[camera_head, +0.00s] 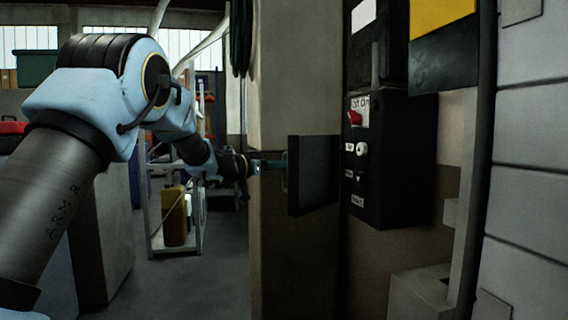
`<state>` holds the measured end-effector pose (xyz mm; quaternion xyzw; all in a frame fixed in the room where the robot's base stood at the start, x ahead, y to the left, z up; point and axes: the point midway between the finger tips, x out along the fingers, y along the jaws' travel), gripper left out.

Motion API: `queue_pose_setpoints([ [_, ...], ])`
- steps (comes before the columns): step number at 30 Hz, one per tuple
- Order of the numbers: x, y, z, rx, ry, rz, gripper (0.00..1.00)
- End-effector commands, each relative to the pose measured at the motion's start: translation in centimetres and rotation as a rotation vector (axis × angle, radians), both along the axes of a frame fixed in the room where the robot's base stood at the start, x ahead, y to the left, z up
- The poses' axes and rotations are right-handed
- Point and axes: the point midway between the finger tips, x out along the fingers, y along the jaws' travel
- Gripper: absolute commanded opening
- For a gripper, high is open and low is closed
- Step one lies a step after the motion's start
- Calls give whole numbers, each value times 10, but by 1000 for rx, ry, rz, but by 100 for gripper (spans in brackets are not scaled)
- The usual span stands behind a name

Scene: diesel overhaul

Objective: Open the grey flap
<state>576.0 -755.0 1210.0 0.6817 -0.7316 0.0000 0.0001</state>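The grey flap (314,174) is a dark panel to the left of a black control box (395,165). It stands swung out to the left, and the box's front with its switches is exposed. A thin handle shows at the flap's left edge. My gripper (274,164) reaches in from the left, its tip at or very near this handle. A teal part shows at the tip. I cannot tell whether the fingers are closed on the handle or only beside it.
The box carries a red switch (355,118) and a white knob (362,149). A beige pillar (293,75) stands behind the flap. A trolley with a yellow canister (174,216) stands further back at left. Open floor (215,270) lies left of the pillar.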

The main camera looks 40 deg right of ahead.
Motion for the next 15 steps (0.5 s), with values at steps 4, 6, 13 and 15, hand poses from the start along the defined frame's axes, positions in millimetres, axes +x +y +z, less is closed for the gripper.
queue_pose_setpoints([
  [4,0,0,0,0,0,0,27],
  [6,0,0,0,0,0,0,21],
  [13,0,0,0,0,0,0,0],
  [15,0,0,0,0,0,0,0],
])
